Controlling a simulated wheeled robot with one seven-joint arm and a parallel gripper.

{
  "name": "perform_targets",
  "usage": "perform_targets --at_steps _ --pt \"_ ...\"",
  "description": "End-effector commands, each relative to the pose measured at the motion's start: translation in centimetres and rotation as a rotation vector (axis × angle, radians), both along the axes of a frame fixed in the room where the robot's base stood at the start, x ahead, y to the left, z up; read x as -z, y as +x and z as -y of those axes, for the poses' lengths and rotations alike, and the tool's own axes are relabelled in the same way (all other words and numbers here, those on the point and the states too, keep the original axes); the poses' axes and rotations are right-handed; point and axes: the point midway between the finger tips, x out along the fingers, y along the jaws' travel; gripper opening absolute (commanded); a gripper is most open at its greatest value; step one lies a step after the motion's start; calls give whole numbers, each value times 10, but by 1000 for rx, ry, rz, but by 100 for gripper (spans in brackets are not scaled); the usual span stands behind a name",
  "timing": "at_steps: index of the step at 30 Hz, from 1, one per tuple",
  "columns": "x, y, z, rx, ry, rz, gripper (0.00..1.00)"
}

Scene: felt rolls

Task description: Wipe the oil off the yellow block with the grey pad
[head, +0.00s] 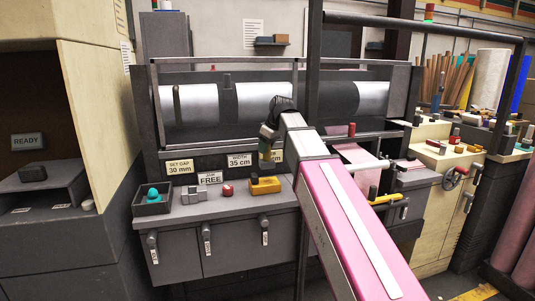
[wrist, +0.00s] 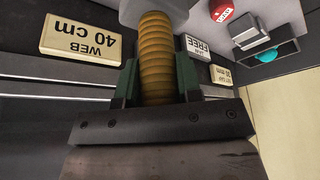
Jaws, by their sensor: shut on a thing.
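My gripper (wrist: 158,80) has two dark green fingers, shut on an upright ribbed orange-brown handle (wrist: 156,50). A pale grey piece (wrist: 150,10) shows at the handle's far end, cut by the frame's top edge; it may be the grey pad. In the head view my gripper (head: 268,142) is above the grey ledge, over the yellow block (head: 267,187) and apart from it. The block lies flat on the ledge, with a small dark piece at its left end. I cannot make out oil on it. The block is not clearly visible in the wrist view.
Left of the block on the ledge (head: 215,212) are a red button (head: 228,190), a grey metal block (head: 191,199) and a dark tray (head: 153,208) with a teal ball (head: 153,194). Label plates and rollers (head: 264,98) stand behind. My arm covers the ledge's right part.

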Motion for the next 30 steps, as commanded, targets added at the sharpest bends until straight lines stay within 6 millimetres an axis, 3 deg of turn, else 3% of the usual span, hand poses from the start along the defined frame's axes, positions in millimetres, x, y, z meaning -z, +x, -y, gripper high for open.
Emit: perform_targets --at_steps 11,25,30 --pt "7 0 0 0 0 -1 5" --pt "49 -1 0 0 0 0 5" --pt "48 0 0 0 1 0 5"
